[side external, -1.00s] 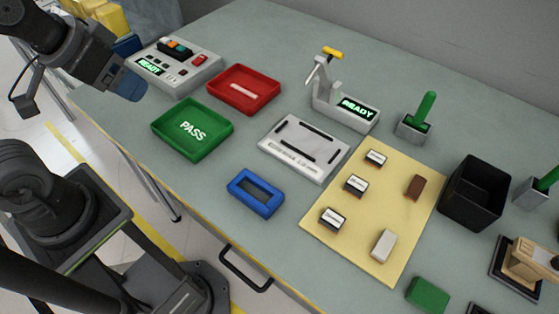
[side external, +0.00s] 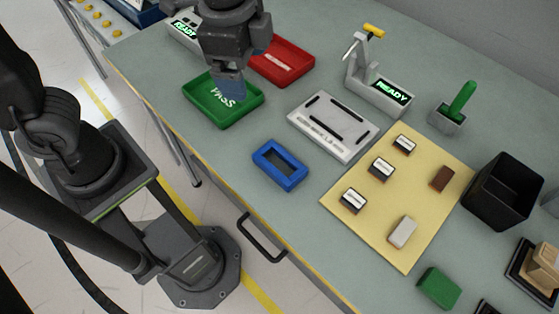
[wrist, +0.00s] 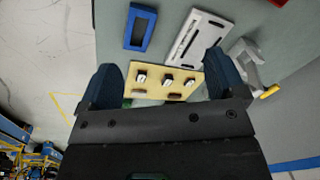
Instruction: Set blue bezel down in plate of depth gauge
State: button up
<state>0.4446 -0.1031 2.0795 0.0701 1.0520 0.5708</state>
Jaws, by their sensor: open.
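The blue bezel (side external: 270,174), a rectangular frame with an open middle, lies flat on the bench. It also shows at the top of the wrist view (wrist: 134,45). The depth gauge (side external: 378,97) is a grey stand with a yellow-topped lever and a green READY display. A pale grey slotted plate (side external: 318,131) lies in front of it; I cannot tell whether they are joined. My gripper (side external: 230,88) is open and empty above the green tray, apart from the bezel. Its two dark blue fingers stand wide apart in the wrist view (wrist: 160,80).
The green PASS tray (side external: 247,113) and red tray (side external: 305,70) stand left of the plate. A yellow mat (side external: 385,225) with several small blocks lies to the right, with a black bin (side external: 503,190) beyond. Bare bench surrounds the bezel.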

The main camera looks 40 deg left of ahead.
jog(key=d+f+m+g+y, duration=0.1)
jog(key=d+f+m, duration=0.45)
jog(key=d, duration=0.25)
send_over(279, 168)
jog(key=shift+m, duration=0.25)
notch_tip(279, 168, down, 8)
jog(key=shift+d+f, duration=0.1)
jog(key=shift+d, duration=0.05)
jog(key=shift+f, duration=2.6)
jog(key=shift+f, duration=0.15)
jog(key=shift+c, duration=0.2)
jog(key=c, duration=1)
jog(key=shift+o, duration=0.2)
